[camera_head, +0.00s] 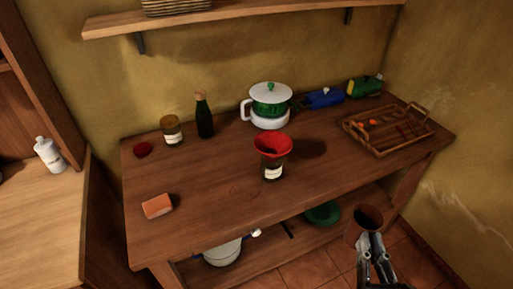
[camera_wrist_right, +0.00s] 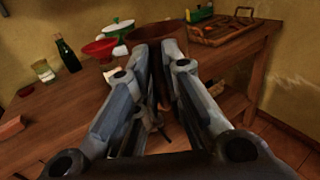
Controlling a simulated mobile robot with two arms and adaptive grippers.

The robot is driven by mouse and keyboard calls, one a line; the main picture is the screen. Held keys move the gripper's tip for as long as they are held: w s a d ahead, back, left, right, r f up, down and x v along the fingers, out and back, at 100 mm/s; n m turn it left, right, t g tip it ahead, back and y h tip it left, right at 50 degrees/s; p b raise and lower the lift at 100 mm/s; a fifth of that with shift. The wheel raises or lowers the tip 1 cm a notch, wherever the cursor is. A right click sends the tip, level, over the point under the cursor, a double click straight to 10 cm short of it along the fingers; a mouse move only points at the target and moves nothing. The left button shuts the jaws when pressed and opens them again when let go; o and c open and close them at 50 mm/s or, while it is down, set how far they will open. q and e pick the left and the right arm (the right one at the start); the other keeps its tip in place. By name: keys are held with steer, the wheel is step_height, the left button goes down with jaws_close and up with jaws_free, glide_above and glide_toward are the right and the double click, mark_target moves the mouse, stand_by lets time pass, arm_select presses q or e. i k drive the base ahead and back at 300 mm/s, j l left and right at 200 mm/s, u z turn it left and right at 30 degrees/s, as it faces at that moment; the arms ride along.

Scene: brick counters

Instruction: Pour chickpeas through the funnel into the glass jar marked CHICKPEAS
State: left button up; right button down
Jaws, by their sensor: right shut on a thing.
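A red funnel (camera_head: 272,145) sits in the mouth of a glass jar (camera_head: 272,172) with a white label, near the middle of the wooden table. The label is too small to read. The funnel also shows in the right wrist view (camera_wrist_right: 99,48). My right gripper (camera_head: 369,240) is shut on a brown cup (camera_head: 366,216), held upright in front of the table's front edge, right of the funnel and apart from it. The cup also shows beyond the fingers in the right wrist view (camera_wrist_right: 158,34). Its contents cannot be made out. My left gripper is not in view.
A second labelled jar (camera_head: 172,135), a dark bottle (camera_head: 204,118) and a red disc (camera_head: 143,150) stand left. A green-and-white pot (camera_head: 269,105) is behind the funnel. A wooden tray (camera_head: 410,145) is right; an orange block (camera_head: 157,206) lies front left. The table's front middle is clear.

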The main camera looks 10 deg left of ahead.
mark_target(271, 168)
steer(key=u, duration=1.35)
steer(key=k+l+u, duration=0.15)
steer(key=k+u, duration=0.55)
